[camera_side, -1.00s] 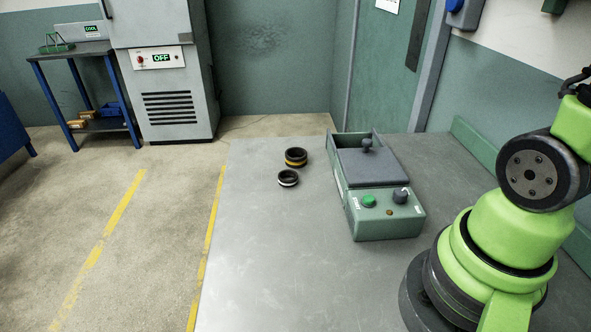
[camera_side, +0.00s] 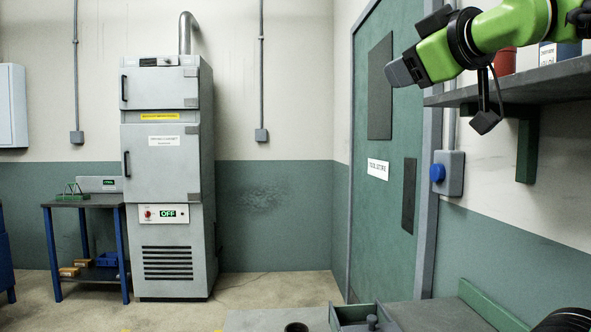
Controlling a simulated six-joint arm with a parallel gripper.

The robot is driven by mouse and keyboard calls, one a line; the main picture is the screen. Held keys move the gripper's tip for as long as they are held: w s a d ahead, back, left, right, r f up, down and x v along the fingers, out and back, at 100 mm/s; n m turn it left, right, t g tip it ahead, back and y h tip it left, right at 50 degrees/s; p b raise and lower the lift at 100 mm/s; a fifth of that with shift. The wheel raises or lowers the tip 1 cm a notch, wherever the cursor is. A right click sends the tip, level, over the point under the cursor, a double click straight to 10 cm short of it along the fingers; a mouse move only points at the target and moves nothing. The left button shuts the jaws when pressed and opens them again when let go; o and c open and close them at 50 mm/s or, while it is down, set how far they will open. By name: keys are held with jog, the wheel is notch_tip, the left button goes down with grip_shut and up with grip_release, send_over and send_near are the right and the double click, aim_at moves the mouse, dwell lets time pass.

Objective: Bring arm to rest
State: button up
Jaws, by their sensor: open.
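My green arm comes in from the upper right. My gripper (camera_side: 404,69), a dark grey end piece, is high in front of the green door, well above the table and apart from everything; its jaws are open and I see nothing held. A black part hangs below my arm near the shelf. At the bottom edge, the top of a dark ring (camera_side: 297,327) shows on the grey table (camera_side: 260,319). Right of it is the upper part of the green grinder box (camera_side: 345,313) with its knob (camera_side: 372,321). The rest of the table top is cut off.
A wall shelf (camera_side: 520,80) with containers is close to my arm on the right. A blue-button box (camera_side: 448,173) is on the wall below it. A tall grey cabinet reading OFF (camera_side: 165,165) and a blue-legged side table (camera_side: 85,203) stand at the left.

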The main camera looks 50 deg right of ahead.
jog(key=s+a+f+m+g+y, duration=0.2)
jog(key=a+f+g+y, duration=0.2)
jog(key=f, duration=0.8)
jog(key=s+a+f+m+g+y, duration=0.2)
jog(key=a+f+y, duration=0.4)
jog(key=a+f, duration=0.3)
notch_tip(320, 180, down, 3)
jog(key=shift+s+f+m+g+y, duration=0.2)
jog(key=shift+s+m+g+y, duration=0.15)
jog(key=shift+s+g, duration=0.45)
jog(key=shift+w, duration=0.1)
